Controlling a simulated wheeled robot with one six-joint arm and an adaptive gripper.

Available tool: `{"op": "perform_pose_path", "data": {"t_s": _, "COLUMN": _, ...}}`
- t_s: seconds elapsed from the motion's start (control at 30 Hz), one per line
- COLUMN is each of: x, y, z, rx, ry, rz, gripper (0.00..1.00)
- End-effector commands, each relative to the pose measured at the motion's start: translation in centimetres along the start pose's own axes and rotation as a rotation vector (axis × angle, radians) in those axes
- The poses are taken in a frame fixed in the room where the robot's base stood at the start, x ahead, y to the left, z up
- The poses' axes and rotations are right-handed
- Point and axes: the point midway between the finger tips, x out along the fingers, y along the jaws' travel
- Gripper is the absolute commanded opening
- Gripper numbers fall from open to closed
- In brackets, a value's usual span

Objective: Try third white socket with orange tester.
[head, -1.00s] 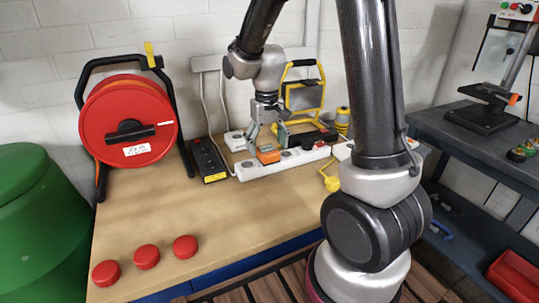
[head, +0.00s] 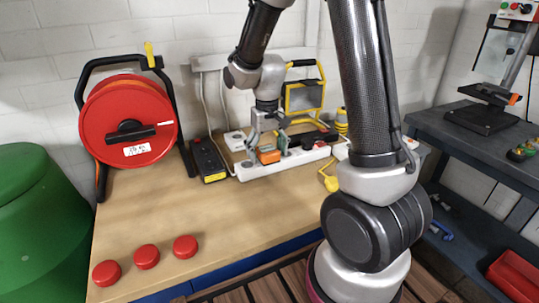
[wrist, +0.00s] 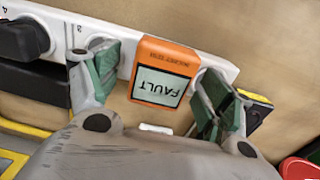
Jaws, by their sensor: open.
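The orange tester (wrist: 164,72) stands on the white socket strip (wrist: 215,66), and its screen reads FAULT. It also shows in the head view (head: 269,155). My gripper (wrist: 158,88) is open around the tester, with a green-padded finger on each side and visible gaps to it. A socket (wrist: 102,44) beside a mark like "3" lies just left of the tester, partly behind the left finger. A black plug (wrist: 24,38) sits farther left by the mark "4". The strip right of the tester is partly hidden by the right finger.
A red cable reel (head: 128,115) stands left. The bench front is clear except for three red caps (head: 146,256).

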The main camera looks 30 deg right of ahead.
Motion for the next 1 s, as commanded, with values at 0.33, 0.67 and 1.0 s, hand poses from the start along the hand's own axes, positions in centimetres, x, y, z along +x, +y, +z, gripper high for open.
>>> {"op": "perform_pose_path", "data": {"t_s": 0.33, "x": 0.0, "y": 0.0, "z": 0.0, "rx": 0.000, "ry": 0.000, "rz": 0.000, "gripper": 0.69}}
{"op": "perform_pose_path", "data": {"t_s": 0.67, "x": 0.0, "y": 0.0, "z": 0.0, "rx": 0.000, "ry": 0.000, "rz": 0.000, "gripper": 0.13}}
{"op": "perform_pose_path", "data": {"t_s": 1.0, "x": -1.0, "y": 0.0, "z": -0.1, "rx": 0.000, "ry": 0.001, "rz": 0.000, "gripper": 0.13}}
